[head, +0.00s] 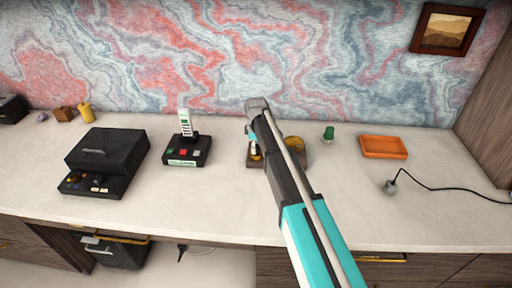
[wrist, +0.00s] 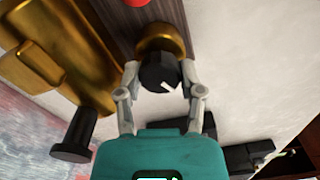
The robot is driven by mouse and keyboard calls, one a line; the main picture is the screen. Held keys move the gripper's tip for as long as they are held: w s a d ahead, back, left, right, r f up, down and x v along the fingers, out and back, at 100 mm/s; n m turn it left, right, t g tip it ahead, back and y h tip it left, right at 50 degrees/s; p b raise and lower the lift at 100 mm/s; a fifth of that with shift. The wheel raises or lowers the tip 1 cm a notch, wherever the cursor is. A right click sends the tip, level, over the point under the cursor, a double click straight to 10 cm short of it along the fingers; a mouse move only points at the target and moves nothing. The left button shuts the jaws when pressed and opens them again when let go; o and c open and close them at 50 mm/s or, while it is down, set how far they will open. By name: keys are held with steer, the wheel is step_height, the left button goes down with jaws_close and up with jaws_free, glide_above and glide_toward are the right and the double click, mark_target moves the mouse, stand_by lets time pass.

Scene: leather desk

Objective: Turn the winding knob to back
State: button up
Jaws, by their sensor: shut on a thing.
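The winding knob (wrist: 158,74) is black with a white mark on its face, set in a round brass collar (wrist: 160,38). It shows in the wrist view between the two grey fingers of my gripper (wrist: 160,82), which are shut on its sides. The white mark points toward the lower right in that view. In the head view, my arm covers the knob and most of its device, and my gripper (head: 254,150) is at the device. Part of the wooden base (head: 252,163) and a brass part (head: 294,144) show beside the arm.
A black box (head: 108,150) and a cordless phone on its dock (head: 187,150) stand to the left. A green object (head: 328,133), an orange tray (head: 384,147) and a grey plug with a black cable (head: 390,187) lie to the right. The front desk area is mostly clear.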

steer(key=n, duration=1.2)
steer(key=shift+n, duration=0.3)
steer(key=o, duration=0.9)
steer(key=shift+m, duration=0.5)
